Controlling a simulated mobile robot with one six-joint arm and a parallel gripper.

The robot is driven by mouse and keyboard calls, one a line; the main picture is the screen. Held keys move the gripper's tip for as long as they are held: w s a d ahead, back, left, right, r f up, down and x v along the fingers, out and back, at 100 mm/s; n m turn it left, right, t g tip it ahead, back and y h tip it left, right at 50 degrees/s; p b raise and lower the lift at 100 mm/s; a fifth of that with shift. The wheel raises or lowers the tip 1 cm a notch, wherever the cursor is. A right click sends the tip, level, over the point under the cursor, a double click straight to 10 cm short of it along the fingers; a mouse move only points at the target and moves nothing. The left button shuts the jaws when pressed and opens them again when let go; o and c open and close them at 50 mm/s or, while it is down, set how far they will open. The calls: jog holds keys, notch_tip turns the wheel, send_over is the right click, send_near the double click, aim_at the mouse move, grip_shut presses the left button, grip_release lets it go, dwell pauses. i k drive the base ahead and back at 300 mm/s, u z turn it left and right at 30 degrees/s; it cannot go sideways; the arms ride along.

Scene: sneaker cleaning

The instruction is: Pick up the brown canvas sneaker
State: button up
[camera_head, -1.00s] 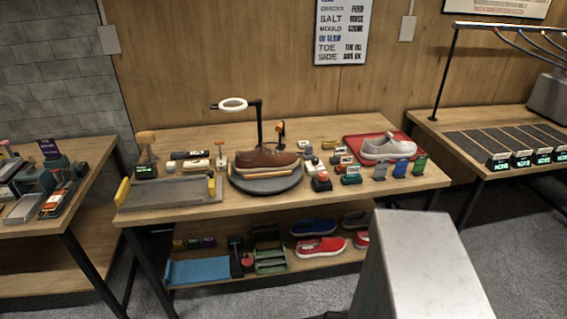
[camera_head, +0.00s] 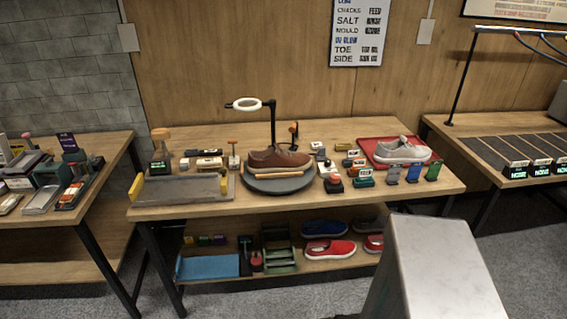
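A brown sneaker (camera_head: 274,158) with a pale sole sits on a dark round stand (camera_head: 262,186) in the middle of the wooden table. It lies side-on, and a tan strip or brush (camera_head: 277,175) lies along its near side. My gripper is not in view. A pale grey block-shaped part (camera_head: 433,262), probably mine, fills the lower right.
A grey sneaker (camera_head: 402,150) rests on a red tray (camera_head: 371,146) at the table's right. Small bottles and blocks crowd around the stand. A grey tray (camera_head: 180,190) lies at left. Blue (camera_head: 325,228) and red (camera_head: 330,249) shoes are on the lower shelf. Carpet floor shows in front.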

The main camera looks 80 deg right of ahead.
aim_at(272, 161)
jog(key=z, duration=0.75)
jog(key=k, duration=0.6)
jog(key=z, duration=0.05)
jog(key=i, duration=0.6)
jog(key=z, duration=0.05)
